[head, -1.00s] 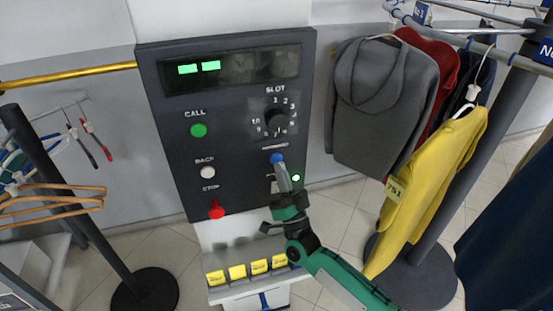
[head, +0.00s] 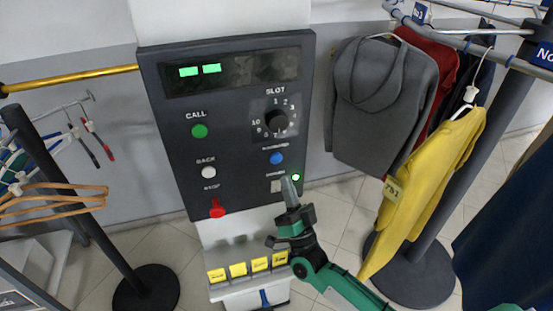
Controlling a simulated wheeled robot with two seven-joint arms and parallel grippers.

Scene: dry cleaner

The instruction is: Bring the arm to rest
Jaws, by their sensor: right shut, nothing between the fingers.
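My right gripper (head: 288,186) is shut and empty. It points up at the lower right of the dark control panel (head: 225,140), just below the blue button (head: 276,158) and beside a small lit green lamp (head: 295,177). Its arm comes in from the lower right. I cannot tell whether the fingertips touch the panel. The blue button is now in full view. My left gripper is not in view.
The panel also has a green CALL button (head: 200,131), a white button (head: 208,172), a red STOP control (head: 217,208) and a SLOT dial (head: 276,121). Below is a tray with yellow tags (head: 238,270). A grey hoodie (head: 380,100) and yellow garment (head: 425,190) hang at right.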

